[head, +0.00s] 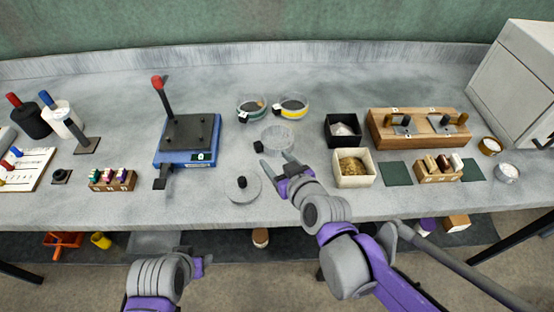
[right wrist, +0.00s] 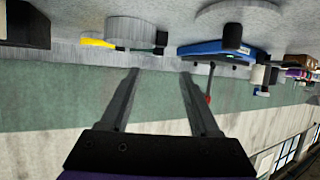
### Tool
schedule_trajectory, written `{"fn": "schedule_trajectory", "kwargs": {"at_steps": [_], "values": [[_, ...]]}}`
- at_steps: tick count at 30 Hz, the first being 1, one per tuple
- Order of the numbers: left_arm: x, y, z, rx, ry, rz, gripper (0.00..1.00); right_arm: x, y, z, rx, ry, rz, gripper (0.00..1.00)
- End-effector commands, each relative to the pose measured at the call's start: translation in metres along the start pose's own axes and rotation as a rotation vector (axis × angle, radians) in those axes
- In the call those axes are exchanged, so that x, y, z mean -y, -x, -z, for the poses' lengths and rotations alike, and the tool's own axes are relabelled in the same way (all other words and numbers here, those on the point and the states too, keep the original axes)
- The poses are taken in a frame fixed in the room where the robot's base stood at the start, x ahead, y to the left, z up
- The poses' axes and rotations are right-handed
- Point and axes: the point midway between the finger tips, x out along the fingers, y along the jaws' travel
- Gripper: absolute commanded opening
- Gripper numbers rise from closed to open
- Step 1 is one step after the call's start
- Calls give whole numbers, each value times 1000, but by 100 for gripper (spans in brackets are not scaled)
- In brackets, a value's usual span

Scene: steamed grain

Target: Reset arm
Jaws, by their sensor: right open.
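My right gripper (head: 277,164) is over the middle of the grey worktop, close to a round clear dish (head: 278,139) just beyond its fingertips. Its jaws are open and nothing is between them. In the right wrist view, the two fingers (right wrist: 158,72) stand apart with only the green and pale wall behind them. My left arm shows at the bottom of the head view, below the worktop's front edge. A small purple-grey part (head: 203,265) shows at its end, and its jaws cannot be made out.
A grey disc with a black knob (head: 242,187) lies left of my right gripper. A blue device with a red-topped lever (head: 188,140) stands further left. A white box with grain (head: 353,168) and a black box (head: 342,130) stand right. Bare worktop (head: 320,84) lies behind.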

Motion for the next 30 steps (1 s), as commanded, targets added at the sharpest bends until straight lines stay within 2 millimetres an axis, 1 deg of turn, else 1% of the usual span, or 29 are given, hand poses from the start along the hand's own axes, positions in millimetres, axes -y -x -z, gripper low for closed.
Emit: {"fn": "schedule_trajectory", "kwargs": {"at_steps": [14,17,20,21,23,24,27,30], "values": [[0,0,0,0,0,0,50,0,0,0,2,-1,0,63],[0,6,4,-2,0,0,50,-6,12,-4,41,-12,-5,63],[0,19,12,-8,0,0,50,-19,43,-20,155,-45,-24,63],[0,25,17,-10,0,0,50,-26,60,-29,218,-66,-39,63],[0,35,24,-15,0,0,50,-37,87,-46,319,-103,-73,63],[0,41,29,-19,0,0,50,-44,106,-57,385,-131,-101,63],[0,54,40,-26,0,0,50,-58,149,-83,529,-199,-178,63],[0,62,46,-32,0,0,50,-68,180,-102,628,-253,-246,63]]}}
